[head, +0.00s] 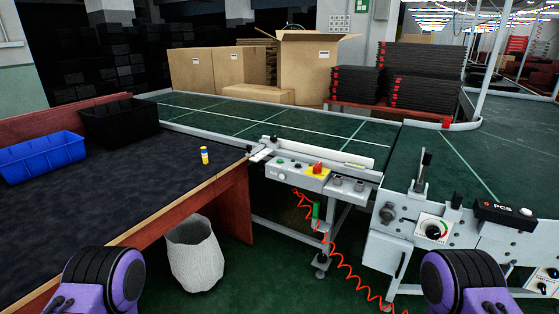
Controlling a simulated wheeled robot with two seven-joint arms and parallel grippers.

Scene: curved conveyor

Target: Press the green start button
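A light grey control box (296,175) is mounted on the near side of the conveyor, in the middle of the head view. Its right end carries a red knob (318,167) on a yellow plate. Small buttons (297,166) sit on its top to the left of the knob. They are too small to tell surely which one is the green start button. Purple and black parts of my two arms show at the bottom left and bottom right, well apart from the box. Neither gripper's fingers show.
The green conveyor (270,122) runs behind the box. A dark table (130,195) at left holds a blue bin (42,157), a black bin (118,121) and a small yellow-blue item (204,155). A white basket (194,253) and a red coiled hose (345,267) are below.

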